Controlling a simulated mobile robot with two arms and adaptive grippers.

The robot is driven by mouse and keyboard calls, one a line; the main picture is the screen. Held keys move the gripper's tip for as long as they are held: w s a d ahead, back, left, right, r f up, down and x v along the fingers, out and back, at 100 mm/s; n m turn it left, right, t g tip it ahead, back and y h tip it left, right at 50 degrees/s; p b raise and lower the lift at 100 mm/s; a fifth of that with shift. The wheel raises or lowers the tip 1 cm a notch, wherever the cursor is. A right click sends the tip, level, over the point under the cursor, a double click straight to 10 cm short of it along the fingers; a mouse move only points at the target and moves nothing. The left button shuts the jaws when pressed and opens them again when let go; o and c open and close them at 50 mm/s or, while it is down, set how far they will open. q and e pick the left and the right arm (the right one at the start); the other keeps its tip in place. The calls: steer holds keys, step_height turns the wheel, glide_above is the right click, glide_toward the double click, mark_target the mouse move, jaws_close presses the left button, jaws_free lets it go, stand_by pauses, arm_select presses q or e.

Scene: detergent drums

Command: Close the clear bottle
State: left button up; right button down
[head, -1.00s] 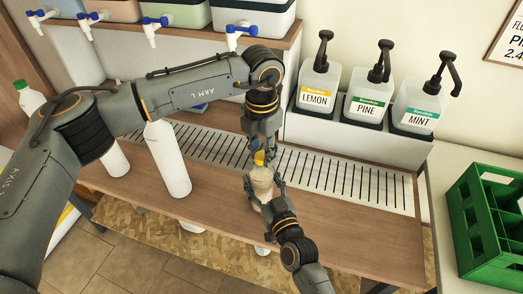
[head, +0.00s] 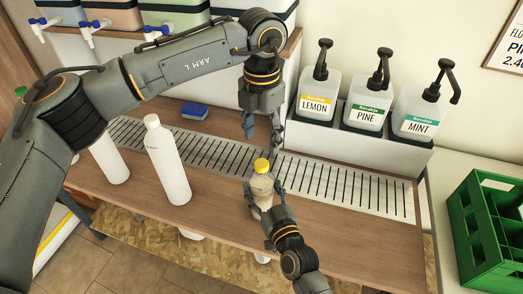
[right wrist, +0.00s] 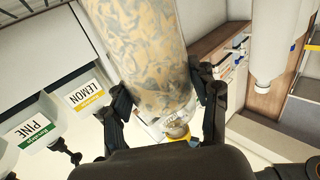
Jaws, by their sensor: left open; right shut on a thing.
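The clear bottle (head: 262,187) stands upright near the front of the wooden counter, with a yellow cap (head: 262,165) on its neck. My right gripper (head: 264,198) is shut around the bottle's body from the front. In the right wrist view the bottle (right wrist: 142,50) fills the space between the fingers, and part of the yellow cap (right wrist: 187,136) shows beyond them. My left gripper (head: 264,133) points down, open and empty, just above and behind the cap, apart from it. Whether the cap is fully tight cannot be told.
White bottles (head: 168,165) stand to the left on the counter. A blue sponge (head: 194,111) lies behind them. A slotted drain grate (head: 335,182) runs along the counter. Pump dispensers (head: 365,100) stand at the back right. A green crate (head: 490,225) is at far right.

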arm_select(q)
step_height(320, 180, up, 4)
steer(key=shift+r, duration=0.15)
arm_select(e)
steer(key=shift+c, duration=1.5)
jaws_free()
steer(key=v, duration=1.2)
